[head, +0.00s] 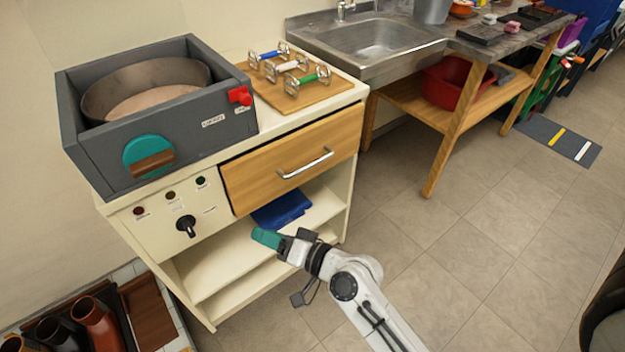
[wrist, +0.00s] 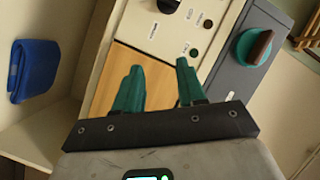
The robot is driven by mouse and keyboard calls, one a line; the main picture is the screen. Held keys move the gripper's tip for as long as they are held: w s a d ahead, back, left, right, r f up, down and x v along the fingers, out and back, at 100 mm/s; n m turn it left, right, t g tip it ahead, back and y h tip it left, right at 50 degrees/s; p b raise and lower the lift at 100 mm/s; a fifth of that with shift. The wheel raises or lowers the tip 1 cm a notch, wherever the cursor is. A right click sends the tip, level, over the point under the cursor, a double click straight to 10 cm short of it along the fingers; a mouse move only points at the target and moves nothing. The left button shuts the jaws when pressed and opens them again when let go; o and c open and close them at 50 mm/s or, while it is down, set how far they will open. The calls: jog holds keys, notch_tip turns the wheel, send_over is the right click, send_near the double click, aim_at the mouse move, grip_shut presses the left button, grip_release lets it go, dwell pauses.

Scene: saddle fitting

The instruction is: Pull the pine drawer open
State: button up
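The pine drawer (head: 260,178) is in the upper right of a cream cabinet, and its front looks flush with the cabinet. Its silver bar handle (head: 306,163) runs across the middle of the front. My gripper (head: 262,236) is in front of the cabinet, below and left of the handle in the head view, apart from it. In the wrist view my gripper (wrist: 158,66) has two teal fingers with a clear gap between them and nothing held. The pine front (wrist: 155,80) shows behind the fingers there; the handle does not show in that view.
A blue folded cloth (head: 283,210) lies on the open shelf below the drawer. A black knob (head: 186,226) is on the panel left of the drawer. A grey box (head: 205,137) and a wooden board (head: 330,84) with clamps stand on top.

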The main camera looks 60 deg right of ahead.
jog(key=s+d+f+m+g+h+b, duration=0.1)
jog(key=s+d+f+m+h+b, duration=0.1)
jog(key=d+m+h, duration=0.55)
jog(key=s+d+f+m+h+b, duration=0.1)
jog(key=d+m+h+b, duration=0.1)
jog(key=d+m+h, duration=0.6)
jog(key=w+d+r+m+p, duration=0.1)
jog(key=w+d, duration=0.6)
jog(key=w, duration=0.1)
jog(key=shift+d+r+y, duration=0.3)
jog(key=shift+r+y, duration=0.1)
jog(key=shift+y, duration=0.05)
jog(key=shift+s, duration=0.1)
grip_shut()
